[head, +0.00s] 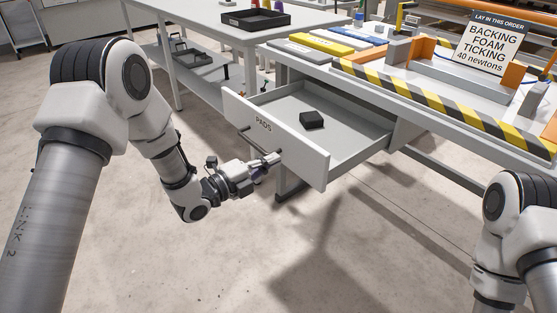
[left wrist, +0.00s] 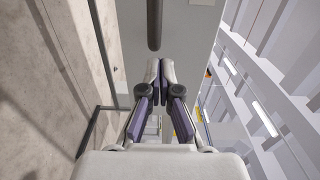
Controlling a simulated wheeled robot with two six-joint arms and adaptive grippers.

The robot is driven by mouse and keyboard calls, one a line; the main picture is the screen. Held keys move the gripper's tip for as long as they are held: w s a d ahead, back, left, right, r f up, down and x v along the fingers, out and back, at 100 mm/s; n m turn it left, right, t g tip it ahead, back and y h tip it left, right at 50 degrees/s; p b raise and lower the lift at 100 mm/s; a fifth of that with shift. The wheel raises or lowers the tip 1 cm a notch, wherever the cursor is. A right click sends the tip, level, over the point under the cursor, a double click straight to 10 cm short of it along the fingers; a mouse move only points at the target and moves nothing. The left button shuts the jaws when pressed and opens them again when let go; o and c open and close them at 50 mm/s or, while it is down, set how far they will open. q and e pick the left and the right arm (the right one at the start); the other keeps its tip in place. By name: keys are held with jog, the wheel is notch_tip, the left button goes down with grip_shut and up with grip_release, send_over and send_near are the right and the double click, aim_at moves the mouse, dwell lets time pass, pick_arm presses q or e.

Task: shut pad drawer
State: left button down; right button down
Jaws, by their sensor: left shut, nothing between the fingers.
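The pad drawer (head: 313,157) is a pale grey drawer with "PADS" on its front, and it stands pulled out from under the worktable. A small black block (head: 312,120) lies inside it. My left gripper (head: 275,158) is at the drawer front, near the dark bar handle (head: 246,134). In the left wrist view my left gripper (left wrist: 160,75) has its fingers together and empty, and the end of the handle (left wrist: 154,25) shows just beyond the tips. I cannot tell whether the fingertips touch the front. My right gripper is out of view; only its arm shows at lower right.
The worktable has a yellow-black striped edge (head: 440,103) and a sign (head: 490,45). A grey side table (head: 200,18) with a black tray (head: 256,19) stands behind at left. The floor (head: 230,260) before the drawer is clear.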

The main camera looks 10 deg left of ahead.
pick_arm(q)
jog(key=shift+x, duration=1.3)
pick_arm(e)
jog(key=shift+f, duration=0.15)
